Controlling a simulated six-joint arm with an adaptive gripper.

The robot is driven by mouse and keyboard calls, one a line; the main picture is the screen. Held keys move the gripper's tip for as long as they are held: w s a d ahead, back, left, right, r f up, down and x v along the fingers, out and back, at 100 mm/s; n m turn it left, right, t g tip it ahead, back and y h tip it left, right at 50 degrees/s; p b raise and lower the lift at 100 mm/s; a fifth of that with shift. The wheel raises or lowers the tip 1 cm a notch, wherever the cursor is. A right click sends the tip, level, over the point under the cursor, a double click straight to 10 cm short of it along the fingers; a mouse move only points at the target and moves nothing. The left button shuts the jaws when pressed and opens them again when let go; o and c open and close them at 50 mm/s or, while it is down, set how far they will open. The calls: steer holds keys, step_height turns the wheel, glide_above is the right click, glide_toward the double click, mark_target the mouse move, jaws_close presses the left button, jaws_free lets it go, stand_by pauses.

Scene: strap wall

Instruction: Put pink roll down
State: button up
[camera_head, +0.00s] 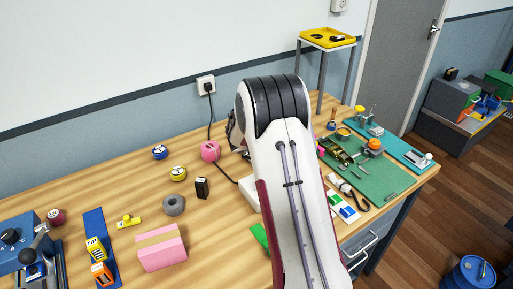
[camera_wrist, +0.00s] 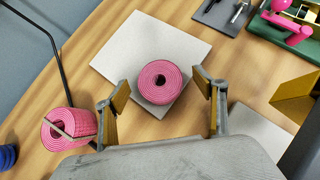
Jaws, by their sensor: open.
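A pink roll (camera_wrist: 160,82) stands on end on a pale square plate (camera_wrist: 130,55) in the wrist view, its round hole facing up. My gripper (camera_wrist: 160,92) is open, with one yellow-padded finger on each side of this roll and visible gaps between. A second pink roll (camera_wrist: 70,128) with a thin band across it lies on the wood at the left of the wrist view. A pink roll also shows in the head view (camera_head: 210,151), by the wall cable. My arm hides the gripper and the plate's middle in the head view.
A black cable (camera_wrist: 48,45) runs near the banded roll. A green mat (camera_head: 375,180) with tools lies right.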

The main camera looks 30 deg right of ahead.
steer(key=shift+r, duration=0.15)
steer(key=shift+s+a+r, duration=0.15)
steer(key=shift+a+r, duration=0.05)
steer(key=shift+r, duration=0.2)
steer(key=v, duration=1.1)
stand_by(0.5)
